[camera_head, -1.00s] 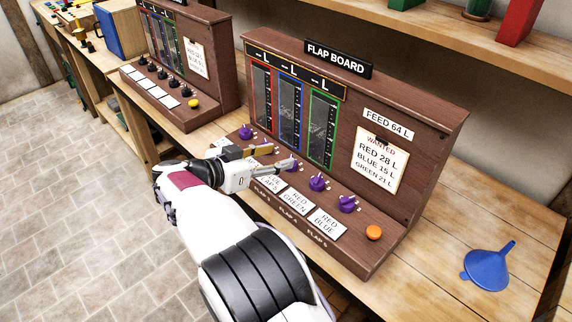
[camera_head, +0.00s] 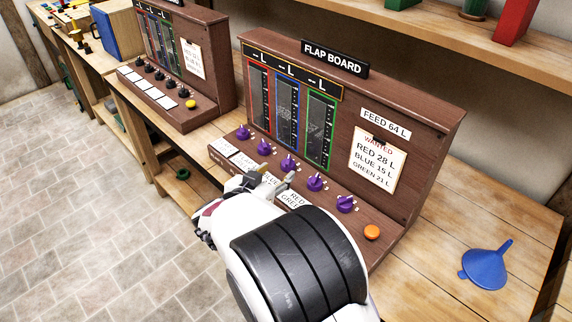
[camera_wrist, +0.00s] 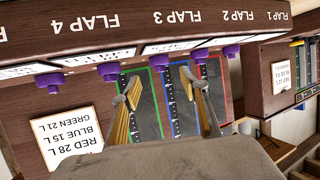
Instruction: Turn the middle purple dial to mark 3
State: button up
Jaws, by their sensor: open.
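The flap board (camera_head: 420,135) has a row of several purple dials along its sloped lower ledge. The middle purple dial (camera_head: 288,163) stands below the blue and green gauges, and its pointer and marks are too small to read. In the wrist view, which is upside down, the middle dial (camera_wrist: 156,62) is near the fingertips. My gripper (camera_head: 277,180) is open and empty, over the label cards on the near side of the dials. In the wrist view its two fingers (camera_wrist: 160,86) stand apart, with no dial between them.
Neighbouring purple dials stand close on both sides (camera_head: 264,147) (camera_head: 315,182). An orange button (camera_head: 372,232) ends the row. A blue funnel (camera_head: 486,266) lies on the bench to the right. A similar board with black dials (camera_head: 185,75) stands to the left.

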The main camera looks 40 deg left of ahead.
aim_at(285, 165)
jog(key=shift+w, duration=0.15)
jog(key=shift+x, duration=3.75)
jog(key=shift+c, duration=0.5)
jog(key=c, duration=1)
